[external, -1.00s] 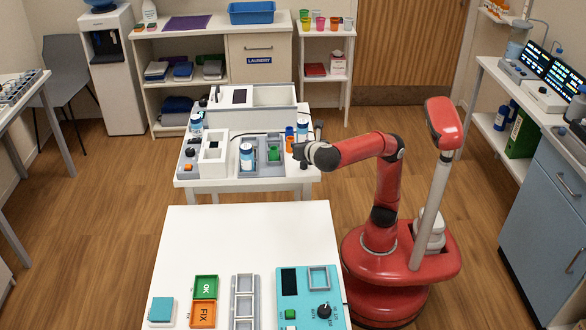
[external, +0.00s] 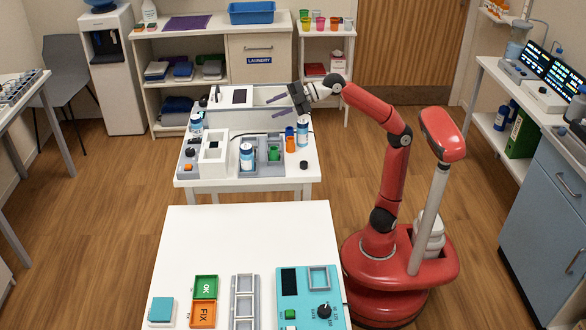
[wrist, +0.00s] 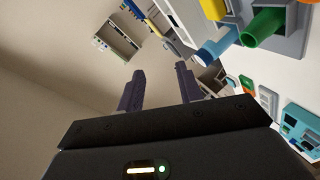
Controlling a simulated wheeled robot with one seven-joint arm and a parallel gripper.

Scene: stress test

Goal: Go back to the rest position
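My gripper (external: 279,105) is raised above the right end of the small white table (external: 306,166), pointing left in the external view. Its two dark fingers are apart with nothing between them. In the wrist view, the open gripper (wrist: 158,80) shows both fingers against a blurred beige wall and floor.
The small table carries a long grey-white unit (external: 270,118), blue-and-white bottles (external: 247,156) and an orange cup (external: 290,140). A nearer white table (external: 250,235) holds a teal panel (external: 308,312) and green and orange trays (external: 205,287). Wood floor is clear on the left.

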